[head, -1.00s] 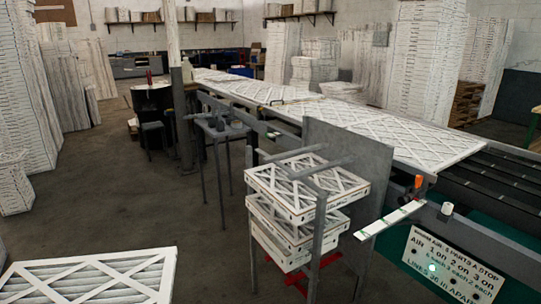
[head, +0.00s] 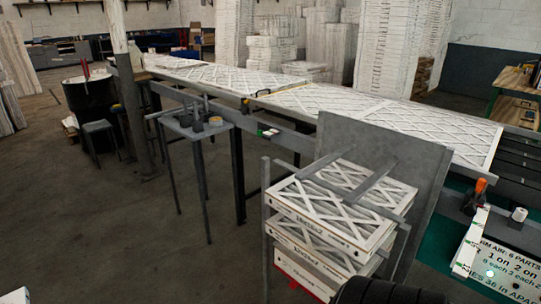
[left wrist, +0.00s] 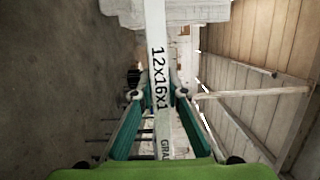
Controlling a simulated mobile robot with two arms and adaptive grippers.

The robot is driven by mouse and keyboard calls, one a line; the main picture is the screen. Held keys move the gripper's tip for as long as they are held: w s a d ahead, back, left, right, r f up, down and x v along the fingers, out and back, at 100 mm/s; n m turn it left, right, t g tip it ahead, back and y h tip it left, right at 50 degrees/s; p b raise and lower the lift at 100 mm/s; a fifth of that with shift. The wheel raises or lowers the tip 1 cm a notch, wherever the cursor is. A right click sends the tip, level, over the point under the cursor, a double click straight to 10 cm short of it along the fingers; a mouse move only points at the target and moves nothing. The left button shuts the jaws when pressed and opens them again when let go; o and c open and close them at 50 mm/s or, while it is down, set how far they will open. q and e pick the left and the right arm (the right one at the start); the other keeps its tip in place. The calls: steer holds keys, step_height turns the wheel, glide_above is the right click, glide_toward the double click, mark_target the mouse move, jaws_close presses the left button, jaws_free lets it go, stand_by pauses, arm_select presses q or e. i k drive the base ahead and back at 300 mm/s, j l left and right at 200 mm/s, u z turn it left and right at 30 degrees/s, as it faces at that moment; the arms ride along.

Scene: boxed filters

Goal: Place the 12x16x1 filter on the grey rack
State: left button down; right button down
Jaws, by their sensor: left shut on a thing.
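The 12x16x1 filter (left wrist: 155,28) shows edge-on in the left wrist view, a white strip with its printed size. My left gripper (left wrist: 157,94) is shut on it, with the teal fingers on either side. In the head view, a small pale corner (head: 16,297) shows at the bottom left, perhaps this filter. The grey rack (head: 266,215) stands right of centre in the head view. Several white filters (head: 325,222) with lattice faces lie stacked in it, under its top bars.
A long table (head: 250,99) covered with lattice panels runs behind the rack. A printed sign (head: 505,268) is at the right.

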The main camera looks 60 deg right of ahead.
mark_target(314, 168)
steer(key=i+j, duration=0.1)
steer(key=i, duration=0.35)
steer(key=i+j, duration=0.15)
steer(key=i, duration=0.35)
steer(key=i+j, duration=0.1)
steer(key=i, duration=0.35)
steer(key=z, duration=2.1)
